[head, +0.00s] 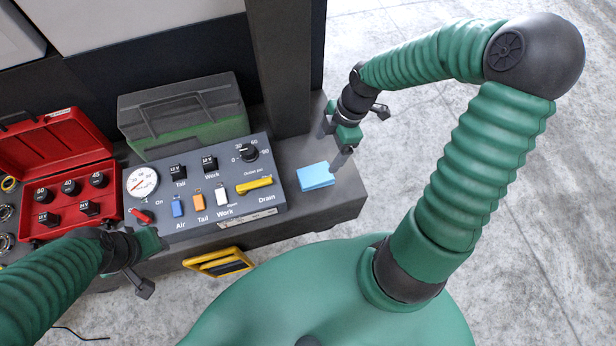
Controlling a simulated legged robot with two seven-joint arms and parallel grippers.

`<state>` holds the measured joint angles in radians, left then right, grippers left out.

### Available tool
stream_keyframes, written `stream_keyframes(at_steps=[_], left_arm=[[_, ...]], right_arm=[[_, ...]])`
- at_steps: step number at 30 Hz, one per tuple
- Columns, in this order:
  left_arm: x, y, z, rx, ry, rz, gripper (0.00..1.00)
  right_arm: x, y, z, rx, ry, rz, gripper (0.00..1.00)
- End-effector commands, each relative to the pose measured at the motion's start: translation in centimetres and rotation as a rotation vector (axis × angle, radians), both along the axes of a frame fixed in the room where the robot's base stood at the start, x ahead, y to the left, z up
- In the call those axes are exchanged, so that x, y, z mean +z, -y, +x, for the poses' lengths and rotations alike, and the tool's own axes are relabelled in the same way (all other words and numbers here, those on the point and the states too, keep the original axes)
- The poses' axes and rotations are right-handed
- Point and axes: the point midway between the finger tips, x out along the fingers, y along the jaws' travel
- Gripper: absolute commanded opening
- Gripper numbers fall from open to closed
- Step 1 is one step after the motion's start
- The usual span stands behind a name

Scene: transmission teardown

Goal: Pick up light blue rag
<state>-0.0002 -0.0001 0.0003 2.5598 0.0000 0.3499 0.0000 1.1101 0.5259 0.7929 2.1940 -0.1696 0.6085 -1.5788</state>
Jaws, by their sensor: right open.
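The light blue rag (316,176) lies flat on the right end of the dark bench, just right of the control panel. It looks like a small folded rectangle. My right gripper (335,146) is open and points down just above and behind the rag, with one finger near its upper right corner. Whether that finger touches the rag cannot be told. My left gripper (146,268) is at the lower left, in front of the bench and left of the yellow-framed item. Its fingers are partly hidden, and I see nothing clearly held in it.
A grey control panel (243,207) with a gauge, switches and a yellow handle sits left of the rag. An open red case (55,150) and a grey-green box (185,115) stand farther left. A dark post (284,70) rises behind. The bench edge (345,203) is close to the rag.

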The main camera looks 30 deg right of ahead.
Motion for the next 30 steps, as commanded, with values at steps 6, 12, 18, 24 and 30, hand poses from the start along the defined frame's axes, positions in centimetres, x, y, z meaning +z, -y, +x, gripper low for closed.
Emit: stream_keyframes(at_steps=[6,12,18,24,30], left_arm=[[-3.0,0.0,0.0,0.0,-0.001,0.0,0.36],[-3.6,0.0,0.0,0.0,0.0,0.0,0.36],[-5.6,0.0,0.0,0.0,0.0,0.0,0.36],[-6.0,0.0,0.0,0.0,0.0,0.0,0.36],[-5.9,0.0,0.0,0.0,0.0,0.0,0.36]], right_arm=[[-6.0,-1.5,0.3,0.002,-0.003,0.002,0.85],[-7.8,-2.1,0.4,-0.001,-0.001,0.0,0.85],[-11.2,-2.5,0.2,0.0,-0.003,0.001,0.85],[-12.6,-3.0,0.4,-0.003,-0.002,-0.002,0.85],[-12.4,-3.0,0.4,-0.003,-0.001,-0.001,0.74]])
